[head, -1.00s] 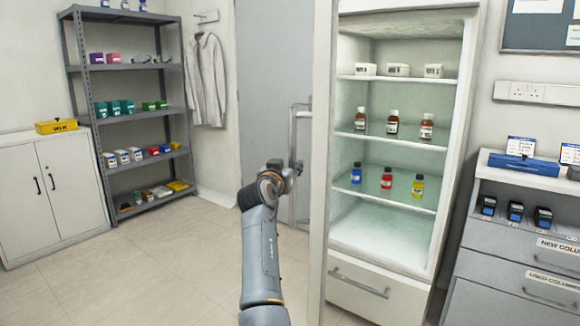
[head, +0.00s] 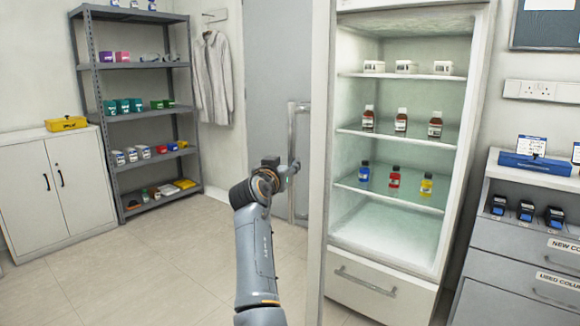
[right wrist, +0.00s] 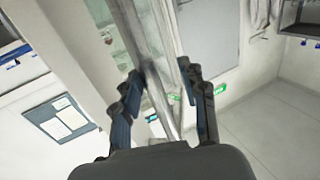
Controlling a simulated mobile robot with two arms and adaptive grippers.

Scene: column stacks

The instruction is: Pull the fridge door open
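The fridge (head: 385,275) stands open at right, its lit shelves in full view. Its door (head: 317,230) shows nearly edge-on as a pale upright strip at the fridge's left side. The door's vertical bar handle (head: 292,130) sticks out to the left of that strip. My right gripper (head: 290,168) is at this handle, its fingers hard to make out in the head view. In the right wrist view, the grey handle bar (right wrist: 155,75) runs between the two spread fingers of my right gripper (right wrist: 163,80), with a gap on its right side. My left gripper is not in view.
A grey shelf rack (head: 140,130) and a white cabinet (head: 60,190) stand at far left. A drawer unit (head: 515,245) stands right of the fridge. Bottles (head: 401,122) and boxes fill the fridge shelves. The floor (head: 150,265) left of my arm is clear.

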